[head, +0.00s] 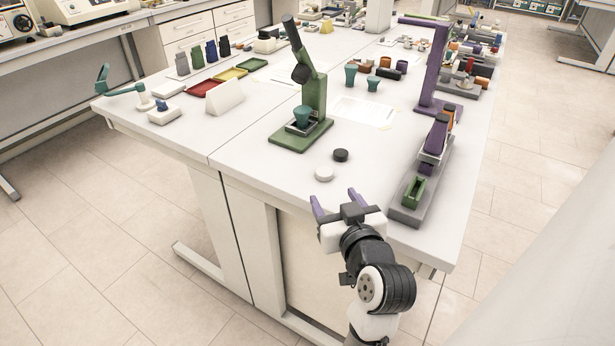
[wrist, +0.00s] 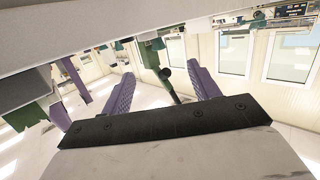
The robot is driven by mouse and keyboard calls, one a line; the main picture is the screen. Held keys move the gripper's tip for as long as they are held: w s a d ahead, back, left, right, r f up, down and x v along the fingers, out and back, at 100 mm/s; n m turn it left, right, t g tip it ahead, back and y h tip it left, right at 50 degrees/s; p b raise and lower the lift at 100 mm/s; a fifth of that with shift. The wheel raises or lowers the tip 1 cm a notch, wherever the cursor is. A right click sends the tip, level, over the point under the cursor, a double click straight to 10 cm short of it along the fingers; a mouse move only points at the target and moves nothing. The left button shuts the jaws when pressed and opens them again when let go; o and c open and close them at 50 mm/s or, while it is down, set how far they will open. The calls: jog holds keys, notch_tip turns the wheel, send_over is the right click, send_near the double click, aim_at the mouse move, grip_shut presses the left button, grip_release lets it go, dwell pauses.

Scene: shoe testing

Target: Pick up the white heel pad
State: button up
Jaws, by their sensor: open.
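The white heel pad (head: 324,174) is a small round disc lying flat on the white table near its front edge. A black disc (head: 340,155) of similar size lies just behind it, slightly right. My gripper (head: 335,204) has purple fingers, spread apart with nothing between them. It is in front of the table's front edge, nearer the camera than the white pad and a little right of it. In the wrist view, the open purple fingers (wrist: 160,92) show with the room beyond. I cannot make out the pad there.
A green press stand (head: 312,95) holding a teal cup stands behind the discs. A grey fixture with a green block (head: 413,192) lies to the right, and a tall purple stand (head: 437,65) is behind it. A white folded card (head: 225,97) is at left. The table around the discs is clear.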

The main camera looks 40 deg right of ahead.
jog(key=s+f, duration=0.1)
jog(key=s, duration=0.1)
jog(key=p, duration=0.2)
send_near(323, 169)
jog(key=shift+w+d+f+m+g, duration=0.1)
jog(key=shift+w+f+m+g, duration=0.1)
jog(key=shift+w, duration=0.25)
jog(key=shift+w+d+f+m+g, duration=0.1)
jog(key=shift+w+f+g, duration=0.1)
jog(key=shift+w, duration=0.25)
jog(key=p+x, duration=0.1)
jog(key=x, duration=0.1)
jog(key=r+p+x, duration=0.1)
jog(key=x, duration=0.1)
jog(key=shift+w+d, duration=0.3)
jog(key=shift+w, duration=0.05)
jog(key=shift+w+d+f, duration=0.15)
jog(key=shift+w+f, duration=0.15)
jog(key=shift+w, duration=0.15)
jog(key=c, duration=1.1)
jog(key=shift+r, duration=0.15)
jog(key=shift+c, duration=0.2)
notch_tip(323, 169, up, 20)
jog(key=b, duration=0.1)
jog(key=shift+b, duration=0.35)
